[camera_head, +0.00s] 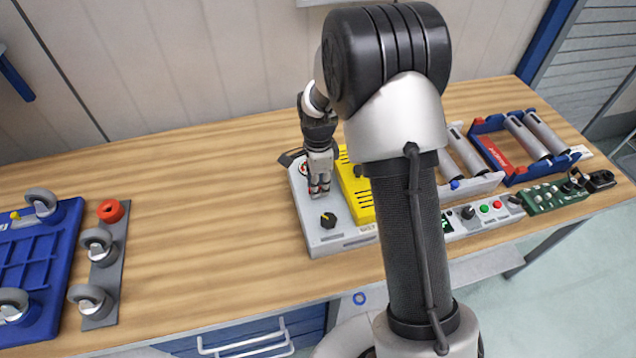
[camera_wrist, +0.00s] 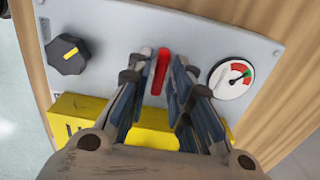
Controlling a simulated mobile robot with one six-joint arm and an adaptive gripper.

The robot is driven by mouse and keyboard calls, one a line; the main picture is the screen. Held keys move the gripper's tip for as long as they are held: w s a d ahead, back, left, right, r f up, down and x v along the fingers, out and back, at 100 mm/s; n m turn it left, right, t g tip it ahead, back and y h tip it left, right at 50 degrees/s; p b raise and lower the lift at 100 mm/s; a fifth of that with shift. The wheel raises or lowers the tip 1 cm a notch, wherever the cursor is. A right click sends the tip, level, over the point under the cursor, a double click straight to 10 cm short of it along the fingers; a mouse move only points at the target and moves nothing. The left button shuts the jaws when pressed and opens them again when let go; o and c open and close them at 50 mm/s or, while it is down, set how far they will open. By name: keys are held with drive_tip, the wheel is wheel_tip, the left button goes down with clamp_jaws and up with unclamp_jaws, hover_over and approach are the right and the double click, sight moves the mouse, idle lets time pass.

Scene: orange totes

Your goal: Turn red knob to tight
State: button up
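The red knob (camera_wrist: 160,72) is a narrow upright bar on the light grey panel (camera_wrist: 110,25) in the wrist view. My gripper (camera_wrist: 163,66) is open, with one finger to the left of the bar and one to the right. Thin gaps show on both sides of the bar, so I see no firm hold. In the head view my gripper (camera_head: 319,190) points down over the left part of the grey panel (camera_head: 310,232), and the fingers mostly hide the knob. No "tight" marking is readable.
A black knob with a yellow mark (camera_wrist: 67,54) and a white round gauge (camera_wrist: 226,88) flank the red knob. A yellow unit (camera_head: 357,200) adjoins the panel. Roller racks (camera_head: 490,150) stand right; caster parts (camera_head: 100,245) lie left. The wooden tabletop (camera_head: 210,210) between is clear.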

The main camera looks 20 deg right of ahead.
drive_tip(key=shift+o, duration=0.7)
wheel_tip(320, 180, up, 12)
idle(0.5)
drive_tip(key=s+r+n+t, duration=0.1)
drive_tip(key=s+r+n, duration=0.45)
drive_tip(key=r, duration=0.25)
drive_tip(key=s+r+n+t, duration=0.1)
drive_tip(key=s+r+n, duration=0.1)
drive_tip(key=s+n, duration=0.4)
drive_tip(key=s+r+n+t, duration=0.2)
drive_tip(key=s+n, duration=0.4)
drive_tip(key=s, duration=1)
drive_tip(key=shift+s+a+n+t+b, duration=0.25)
drive_tip(key=shift+n+t+b, duration=0.1)
drive_tip(key=shift+b, duration=0.1)
